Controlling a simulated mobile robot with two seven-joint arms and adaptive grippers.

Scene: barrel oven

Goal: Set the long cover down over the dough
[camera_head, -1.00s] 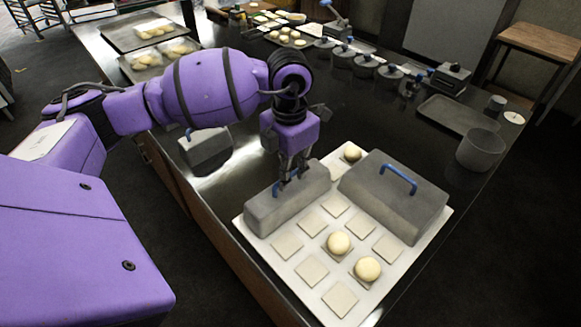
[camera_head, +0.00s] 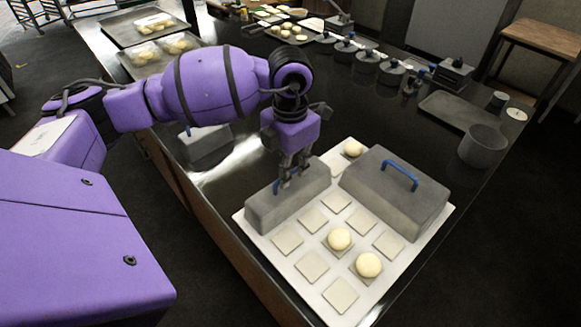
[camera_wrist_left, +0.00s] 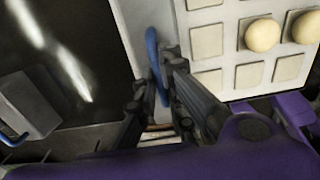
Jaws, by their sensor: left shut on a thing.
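The long grey cover (camera_head: 289,207) with a blue handle sits along the left edge of the white tray (camera_head: 308,296) in the head view. It looks level and resting on the tray, though I cannot see its underside. My left gripper (camera_head: 286,181) is above it, shut on the blue handle. In the left wrist view the handle (camera_wrist_left: 152,52) lies between the fingers of my left gripper (camera_wrist_left: 160,78). Two dough balls (camera_head: 339,239) (camera_head: 368,265) lie uncovered on square pads; another (camera_head: 353,148) lies at the tray's far corner. Any dough under the cover is hidden. My right gripper is not in view.
A wider grey cover (camera_head: 395,190) with a blue handle stands on the tray's right side. A smaller grey cover (camera_head: 206,147) stands on the dark counter to the left. A grey pot (camera_head: 482,147), a dark tray (camera_head: 459,113) and several lidded pots line the far right.

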